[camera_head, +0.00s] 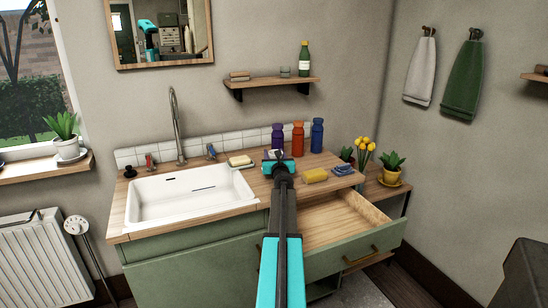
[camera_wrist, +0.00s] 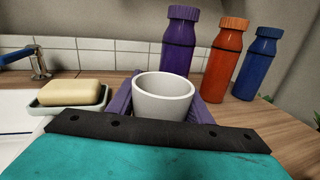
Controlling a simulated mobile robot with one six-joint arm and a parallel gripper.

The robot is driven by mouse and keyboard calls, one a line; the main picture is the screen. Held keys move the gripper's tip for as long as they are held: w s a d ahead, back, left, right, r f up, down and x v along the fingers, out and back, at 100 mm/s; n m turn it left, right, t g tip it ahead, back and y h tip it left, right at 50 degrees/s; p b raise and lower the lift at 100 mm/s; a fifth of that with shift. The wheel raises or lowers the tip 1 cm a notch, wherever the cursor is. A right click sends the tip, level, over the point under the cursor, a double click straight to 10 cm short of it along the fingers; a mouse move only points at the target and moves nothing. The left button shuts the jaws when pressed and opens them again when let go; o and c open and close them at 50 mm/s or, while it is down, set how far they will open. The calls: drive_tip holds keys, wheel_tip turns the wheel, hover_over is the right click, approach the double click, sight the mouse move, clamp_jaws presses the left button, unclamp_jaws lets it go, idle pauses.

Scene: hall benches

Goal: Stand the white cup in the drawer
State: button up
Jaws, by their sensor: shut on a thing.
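The white cup (camera_wrist: 163,98) is upright between the purple fingers of my gripper (camera_wrist: 161,104) in the wrist view. The gripper is shut on it. The cup's lower part is hidden behind the gripper's black bar. I cannot tell whether it touches the counter. In the head view my gripper (camera_head: 278,156) is over the back of the counter, right of the sink, and mostly hides the cup. The drawer (camera_head: 330,222) is pulled open below the counter, in front and to the right of the gripper. Its visible wooden inside looks empty.
Purple (camera_head: 278,137), red (camera_head: 298,138) and blue (camera_head: 317,136) bottles stand behind the gripper. A soap dish (camera_head: 240,162) is left of it. A yellow rolled item (camera_head: 314,175) and blue cloth (camera_head: 342,169) lie on the counter (camera_head: 255,184) above the drawer. The sink (camera_head: 185,200) is further left.

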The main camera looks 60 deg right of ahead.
drive_tip(key=shift+f, duration=0.1)
drive_tip(key=o, duration=1.1)
drive_tip(key=shift+r, duration=0.2)
drive_tip(key=shift+v, duration=6)
drive_tip(key=shift+w, duration=0.1)
